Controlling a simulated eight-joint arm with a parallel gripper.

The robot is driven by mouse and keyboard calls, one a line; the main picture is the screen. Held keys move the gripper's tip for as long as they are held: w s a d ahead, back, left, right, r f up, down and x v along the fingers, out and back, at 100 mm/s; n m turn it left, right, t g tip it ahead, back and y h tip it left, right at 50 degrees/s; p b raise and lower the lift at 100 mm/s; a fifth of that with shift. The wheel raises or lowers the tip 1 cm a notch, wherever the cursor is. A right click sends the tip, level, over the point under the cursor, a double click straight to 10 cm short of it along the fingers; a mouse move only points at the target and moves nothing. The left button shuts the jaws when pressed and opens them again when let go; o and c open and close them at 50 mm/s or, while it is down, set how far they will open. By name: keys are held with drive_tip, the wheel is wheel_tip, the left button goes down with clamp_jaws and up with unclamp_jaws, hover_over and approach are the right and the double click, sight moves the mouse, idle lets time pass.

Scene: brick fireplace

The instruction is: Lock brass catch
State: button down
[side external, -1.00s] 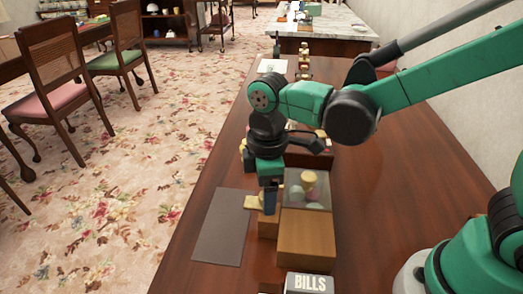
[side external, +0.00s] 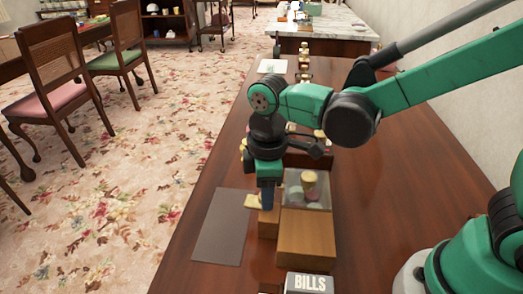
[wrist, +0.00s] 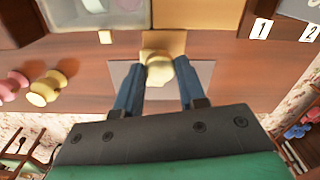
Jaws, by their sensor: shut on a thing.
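The brass catch (side external: 253,201) shows as a pale yellow piece at the left side of a wooden box (side external: 305,237), above a small wooden block (side external: 268,225). My gripper (side external: 268,203) points down at the catch, its blue fingers beside it. In the wrist view the catch's rounded yellow knob (wrist: 185,74) sits between the two fingertips of my gripper (wrist: 162,74), which are shut on it. The fingers hide part of the catch, so its locked or unlocked state cannot be told.
A dark grey mat (side external: 221,228) lies left of the box. A glass-topped compartment (side external: 308,188) holds coloured pieces. A BILLS box (side external: 309,283) stands in front. Pink and yellow spools (wrist: 42,90) show at left in the wrist view. The table's right side is clear.

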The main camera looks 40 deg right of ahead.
drive_tip(key=m, duration=1.3)
drive_tip(key=shift+m, duration=1.9)
drive_tip(key=c, duration=0.5)
unclamp_jaws()
